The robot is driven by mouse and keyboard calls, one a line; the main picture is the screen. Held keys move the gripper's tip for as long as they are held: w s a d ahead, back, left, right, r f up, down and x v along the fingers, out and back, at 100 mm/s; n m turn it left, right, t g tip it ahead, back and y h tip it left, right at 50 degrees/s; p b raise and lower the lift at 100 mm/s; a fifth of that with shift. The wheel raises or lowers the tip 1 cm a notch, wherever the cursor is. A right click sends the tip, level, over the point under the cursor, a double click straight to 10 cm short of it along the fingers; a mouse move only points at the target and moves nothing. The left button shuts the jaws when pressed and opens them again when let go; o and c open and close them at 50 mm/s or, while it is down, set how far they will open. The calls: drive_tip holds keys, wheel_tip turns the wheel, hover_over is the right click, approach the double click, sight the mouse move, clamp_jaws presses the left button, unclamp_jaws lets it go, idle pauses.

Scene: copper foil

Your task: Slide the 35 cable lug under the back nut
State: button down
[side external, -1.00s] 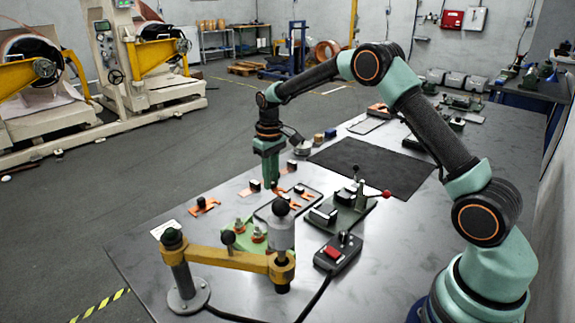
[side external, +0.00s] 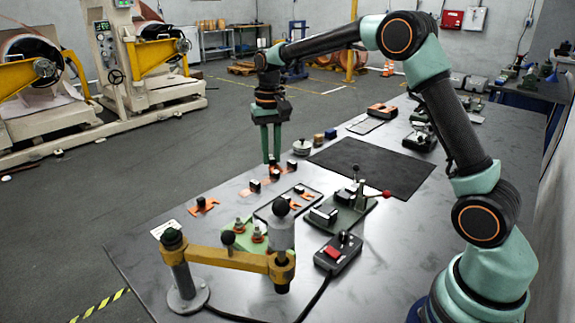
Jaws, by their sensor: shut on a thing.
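My gripper (side external: 271,161) points down over the far-left part of the bench, shut on a small copper cable lug (side external: 272,168) at its fingertips. The size mark on the lug is too small to read, and the fingers partly hide it. The green fixture (side external: 228,238) stands nearer the camera and carries two studs with nuts, one at the left (side external: 238,224) and one at the right (side external: 257,233). My gripper is well apart from both nuts. I cannot tell whether anything lies under either nut.
Other copper lugs with black grips lie on the bench (side external: 204,205) and in a dark tray (side external: 262,214). A yellow swing arm (side external: 222,258) stands in front of the fixture. A toggle clamp (side external: 352,210) and a red-button box (side external: 332,254) are at the right. A black mat (side external: 375,168) lies clear.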

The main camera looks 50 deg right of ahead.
drive_tip(key=s+a+f+m, duration=0.2)
drive_tip(key=s+f+m, duration=0.2)
drive_tip(key=s+m, duration=0.3)
drive_tip(key=s+a+f+m, duration=0.3)
drive_tip(key=s+m, duration=0.2)
drive_tip(key=m, duration=0.3)
drive_tip(key=shift+m, duration=0.3)
drive_tip(key=shift+w+f, duration=0.1)
drive_tip(key=shift+f, duration=2.95)
drive_tip(key=shift+f, duration=0.6)
drive_tip(key=shift+w+a, duration=0.2)
drive_tip(key=shift+a, duration=0.4)
drive_tip(key=shift+w+a, duration=0.2)
drive_tip(key=shift+a, duration=0.35)
drive_tip(key=shift+f, duration=0.15)
drive_tip(key=c, duration=1.1)
unclamp_jaws()
